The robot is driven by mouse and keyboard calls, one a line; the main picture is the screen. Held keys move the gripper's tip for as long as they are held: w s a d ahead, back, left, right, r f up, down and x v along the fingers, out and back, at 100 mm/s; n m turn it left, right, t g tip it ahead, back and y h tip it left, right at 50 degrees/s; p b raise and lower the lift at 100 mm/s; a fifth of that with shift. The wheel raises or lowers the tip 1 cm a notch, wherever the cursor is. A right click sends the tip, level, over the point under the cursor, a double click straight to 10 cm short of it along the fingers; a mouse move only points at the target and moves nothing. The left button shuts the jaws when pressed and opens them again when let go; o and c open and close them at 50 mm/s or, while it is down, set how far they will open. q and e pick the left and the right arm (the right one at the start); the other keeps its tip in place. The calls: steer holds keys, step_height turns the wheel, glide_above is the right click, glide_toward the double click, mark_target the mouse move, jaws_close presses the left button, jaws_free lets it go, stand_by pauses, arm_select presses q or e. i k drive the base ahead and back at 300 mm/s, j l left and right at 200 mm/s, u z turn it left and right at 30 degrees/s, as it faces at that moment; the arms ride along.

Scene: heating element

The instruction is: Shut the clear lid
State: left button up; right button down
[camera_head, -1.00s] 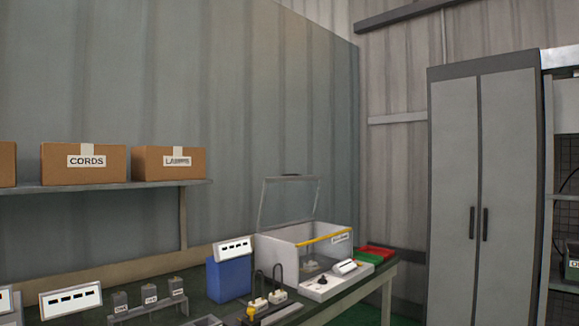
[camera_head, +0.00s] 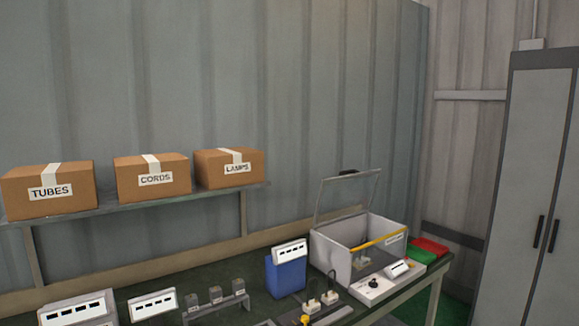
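The clear lid (camera_head: 347,196) stands raised and open on the back of the grey-white box (camera_head: 335,259) on the workbench. The lid has a pale frame with a dark handle at its top edge. The box has a yellow strip along its front rim and a small object inside that I cannot make out. A white panel with a black knob (camera_head: 372,283) sits at the front of the box. Neither of my grippers is in view.
A blue container (camera_head: 286,276) with a white socket block stands left of the box. Red and green trays (camera_head: 422,254) lie to its right. Plugs with cords (camera_head: 320,302) are in front. Boxes (camera_head: 153,178) sit on a shelf above. A tall cabinet (camera_head: 520,200) stands at right.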

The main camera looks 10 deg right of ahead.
mark_target(345, 195)
steer(key=i+l+u, duration=0.2)
steer(key=l, duration=0.2)
steer(key=i+l+u, duration=0.25)
steer(key=l, duration=0.15)
steer(key=l+u, duration=0.2)
steer(key=l, duration=0.2)
steer(key=i+l+u, duration=0.2)
steer(key=l, duration=0.25)
steer(key=l+u, duration=0.2)
steer(key=l, duration=0.25)
